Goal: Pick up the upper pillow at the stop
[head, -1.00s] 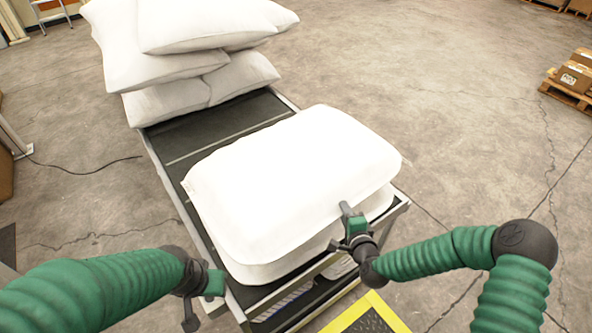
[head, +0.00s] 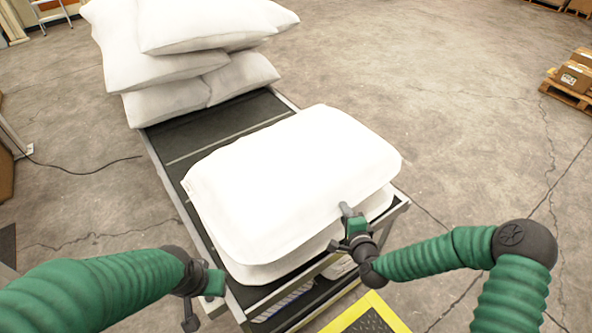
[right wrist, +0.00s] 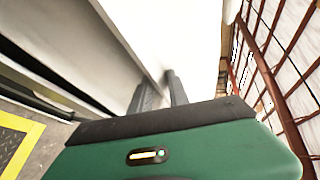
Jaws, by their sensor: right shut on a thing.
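Two white pillows lie stacked at the near end of a dark conveyor (head: 210,130) with a metal frame. The upper pillow (head: 290,180) covers most of the lower pillow (head: 270,271), which shows only along its near and right edges. My right gripper (head: 346,213) is at the near right edge of the upper pillow, shut on that edge; in the right wrist view its two fingers (right wrist: 160,92) meet white cloth. My left gripper (head: 200,300) is left of the stack's near corner, apart from the pillows; its finger gap does not show clearly.
Several more white pillows (head: 180,70) are piled at the conveyor's far end. A yellow-edged dark mat (head: 370,318) lies on the floor at the near end. A pallet with boxes (head: 575,78) stands far right.

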